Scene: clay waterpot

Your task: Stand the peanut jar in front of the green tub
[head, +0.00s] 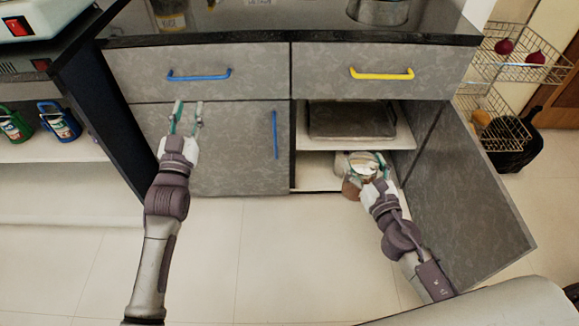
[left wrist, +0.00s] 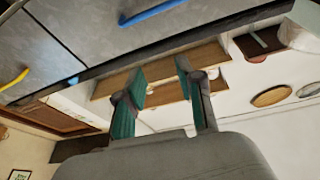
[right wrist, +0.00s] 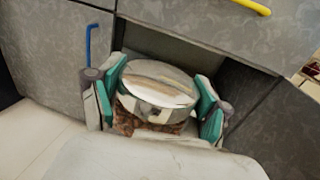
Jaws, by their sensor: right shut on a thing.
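The peanut jar has a shiny metal lid and brown peanuts behind clear walls; it shows in the right wrist view (right wrist: 158,95) and, partly covered by the gripper, in the head view (head: 351,187). My right gripper (head: 367,164) is shut on it, with a green-padded finger on each side (right wrist: 158,100), at the front of the open lower cupboard. A green container (head: 14,124) with a handle stands on the shelf at the far left, perhaps the green tub. My left gripper (head: 187,112) is open and empty in front of the closed left cupboard door; its fingers also show apart in the left wrist view (left wrist: 160,85).
The open cupboard door (head: 460,190) juts out right of my right arm. A dark tray (head: 352,120) lies on the cupboard's upper shelf. A blue container (head: 60,122) stands beside the green one. A wire rack (head: 510,60) stands at right. The floor in front is clear.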

